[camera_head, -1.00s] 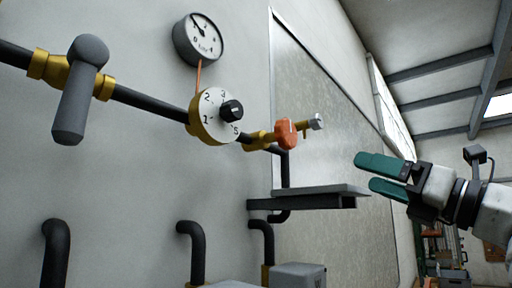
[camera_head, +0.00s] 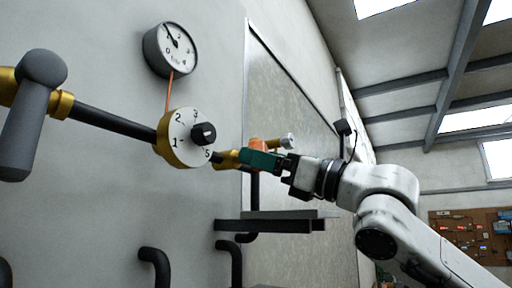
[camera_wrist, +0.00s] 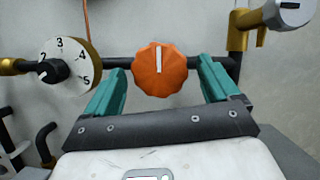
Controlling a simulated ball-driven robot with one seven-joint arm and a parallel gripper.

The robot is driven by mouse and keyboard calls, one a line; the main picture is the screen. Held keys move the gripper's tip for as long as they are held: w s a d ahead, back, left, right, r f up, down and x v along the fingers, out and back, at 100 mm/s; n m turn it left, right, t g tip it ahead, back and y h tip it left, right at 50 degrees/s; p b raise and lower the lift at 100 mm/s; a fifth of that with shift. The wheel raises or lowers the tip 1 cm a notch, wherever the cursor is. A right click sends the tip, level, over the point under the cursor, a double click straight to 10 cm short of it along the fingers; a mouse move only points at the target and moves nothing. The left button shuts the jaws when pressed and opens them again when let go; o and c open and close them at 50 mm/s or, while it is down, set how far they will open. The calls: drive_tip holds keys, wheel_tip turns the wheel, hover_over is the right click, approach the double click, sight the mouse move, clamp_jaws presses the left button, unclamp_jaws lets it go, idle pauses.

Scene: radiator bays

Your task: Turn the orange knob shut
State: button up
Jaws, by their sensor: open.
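The orange knob (camera_wrist: 160,71) is a scalloped round knob with a white line on its face, on a dark pipe on the wall. In the wrist view the line stands upright. My gripper (camera_wrist: 160,80) is open, with one teal finger at the left and one at the right of the knob. I cannot tell how far the fingers reach along it. In the head view my gripper (camera_head: 253,162) hides much of the orange knob (camera_head: 260,145), with only its upper part showing.
A white numbered dial (camera_head: 187,137) with a black knob sits left of the orange knob, below a round gauge (camera_head: 170,50). A grey lever handle (camera_head: 36,108) is at far left. A grey shelf (camera_head: 268,224) juts out below. A silver-capped brass tap (camera_wrist: 285,15) is at right.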

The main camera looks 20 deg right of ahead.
drive_tip(key=shift+p+x, duration=0.3)
drive_tip(key=shift+x, duration=0.95)
drive_tip(key=shift+c, duration=0.3)
drive_tip(key=c, duration=0.9)
